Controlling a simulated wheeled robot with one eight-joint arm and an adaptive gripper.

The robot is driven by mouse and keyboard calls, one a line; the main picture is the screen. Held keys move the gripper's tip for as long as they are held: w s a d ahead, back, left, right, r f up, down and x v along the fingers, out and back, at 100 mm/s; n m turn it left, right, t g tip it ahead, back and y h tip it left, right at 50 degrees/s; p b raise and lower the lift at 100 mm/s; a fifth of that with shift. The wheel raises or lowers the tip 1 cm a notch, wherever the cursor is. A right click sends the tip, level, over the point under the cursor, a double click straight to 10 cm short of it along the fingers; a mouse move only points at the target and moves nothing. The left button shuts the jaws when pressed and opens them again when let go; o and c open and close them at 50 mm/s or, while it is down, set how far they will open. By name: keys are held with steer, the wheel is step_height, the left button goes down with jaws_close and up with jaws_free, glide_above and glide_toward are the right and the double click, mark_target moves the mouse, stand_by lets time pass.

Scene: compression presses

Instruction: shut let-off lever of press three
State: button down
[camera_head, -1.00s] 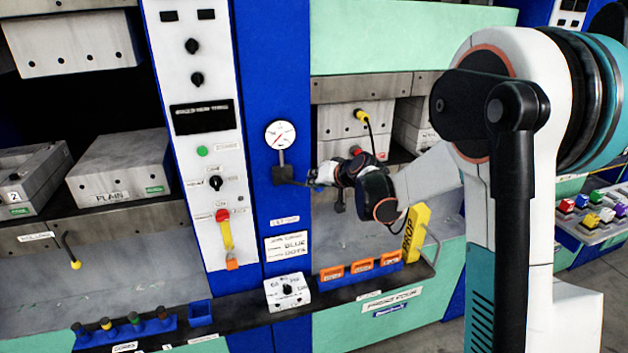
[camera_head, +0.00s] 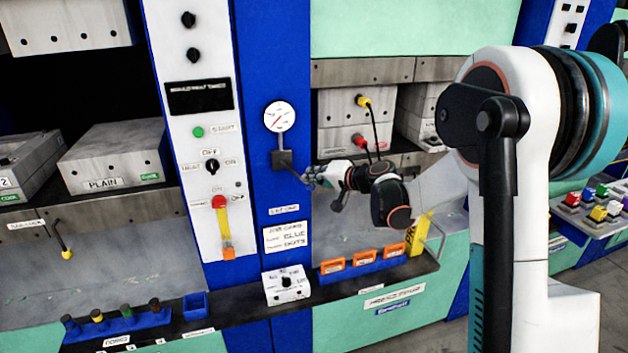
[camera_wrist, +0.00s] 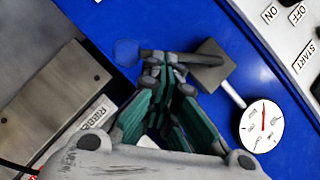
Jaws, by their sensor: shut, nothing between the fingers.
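The let-off lever is a thin dark bar on a dark square block (camera_head: 281,160) below the round gauge (camera_head: 279,116) on the blue column. In the head view the lever (camera_head: 296,172) slants down to the right from the block to my gripper (camera_head: 311,179). In the wrist view the block (camera_wrist: 208,66) and the lever (camera_wrist: 190,58) lie just beyond my gripper (camera_wrist: 163,70). My fingers are shut and empty, their tips close against the bar; I cannot tell whether they touch. A see-through blue round end (camera_wrist: 127,50) shows at the bar's far tip.
A white control panel (camera_head: 190,130) with knobs and a yellow-handled switch (camera_head: 225,232) stands left of the column. A label (camera_head: 284,209) and a note card (camera_head: 286,236) sit below.

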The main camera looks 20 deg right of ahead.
steer(key=shift+a+f+m+t+y+b, duration=0.4)
steer(key=shift+a+f+m+y+b, duration=0.45)
steer(key=shift+b, duration=0.8)
steer(key=shift+a+f+m+t+y+b, duration=0.5)
steer(key=shift+a+f+m+b, duration=0.5)
steer(key=shift+b, duration=0.65)
steer(key=shift+m, duration=0.25)
steer(key=shift+d, duration=0.1)
